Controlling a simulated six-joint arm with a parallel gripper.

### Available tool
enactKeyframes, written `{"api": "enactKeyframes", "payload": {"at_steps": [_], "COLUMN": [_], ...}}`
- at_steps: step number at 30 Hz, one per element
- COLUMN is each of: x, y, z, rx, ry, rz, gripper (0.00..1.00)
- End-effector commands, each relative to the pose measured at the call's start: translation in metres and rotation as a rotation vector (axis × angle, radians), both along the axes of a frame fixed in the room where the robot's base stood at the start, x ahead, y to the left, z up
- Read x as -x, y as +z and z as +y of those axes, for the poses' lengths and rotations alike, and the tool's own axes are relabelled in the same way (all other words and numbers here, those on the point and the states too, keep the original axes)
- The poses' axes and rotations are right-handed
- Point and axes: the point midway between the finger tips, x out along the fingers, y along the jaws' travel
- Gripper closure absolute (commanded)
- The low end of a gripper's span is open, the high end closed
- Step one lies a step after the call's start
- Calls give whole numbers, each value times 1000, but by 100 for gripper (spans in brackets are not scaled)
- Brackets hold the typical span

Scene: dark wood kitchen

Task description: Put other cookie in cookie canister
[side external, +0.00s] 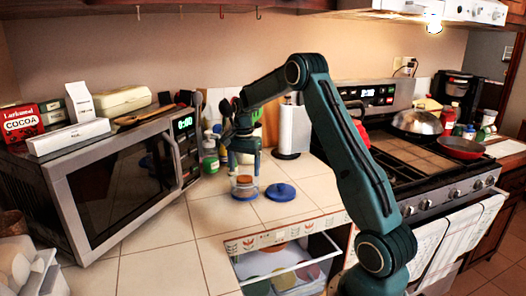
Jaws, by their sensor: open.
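A small clear canister (244,193) stands on the tiled counter, with something orange-brown (243,181) showing at its top. I cannot tell if that is a cookie inside it or one at its mouth. A round blue lid (280,192) lies flat on the counter just right of the canister. My gripper (245,172) points down directly above the canister, its fingers open and spread on either side of its mouth. I cannot tell whether the fingers touch anything. No separate second cookie can be made out.
A microwave (120,180) stands at left with boxes on top. Bottles (210,155) and a paper towel roll (294,130) stand behind the gripper. An open drawer (285,262) with colored dishes is in front. The stove (425,165) is at right. Counter left of the canister is clear.

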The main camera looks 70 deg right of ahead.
Motion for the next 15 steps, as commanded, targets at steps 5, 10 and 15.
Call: {"api": "enactKeyframes", "payload": {"at_steps": [5,10,15], "x": [-1,-1,-1], "y": [15,38,68], "z": [0,0,0], "rx": [2,3,3], "ry": [0,0,0], "rz": [-2,-4,-4], "gripper": [26,26,26]}}
